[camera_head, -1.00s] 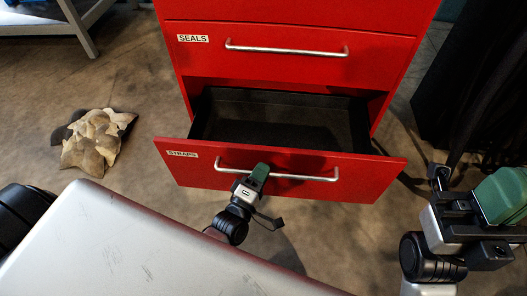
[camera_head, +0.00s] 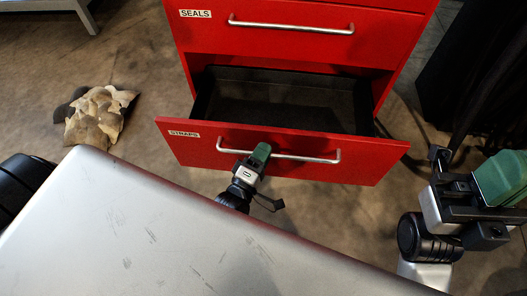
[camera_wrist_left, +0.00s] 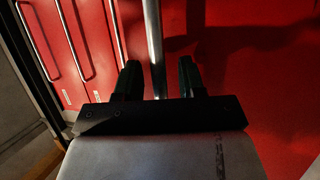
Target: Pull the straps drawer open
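The straps drawer (camera_head: 280,160) is the low red drawer with a STRAPS label, in the head view. It stands well out from the cabinet, and its dark inside (camera_head: 285,105) looks empty. Its silver bar handle (camera_head: 305,157) runs across the front. My left gripper (camera_head: 260,152) is at the left part of this handle. In the left wrist view, the handle bar (camera_wrist_left: 155,45) passes between the two separated fingers of the left gripper (camera_wrist_left: 160,75), with gaps visible beside it. My right gripper (camera_head: 500,178) is at the right, away from the drawer; its finger opening is hidden.
The closed seals drawer (camera_head: 300,42) is above. A crumpled tan and brown heap (camera_head: 98,115) lies on the floor at left. A pale table-like frame (camera_head: 60,8) is at the upper left, and dark hanging material (camera_head: 460,75) at the right. Floor around the heap is clear.

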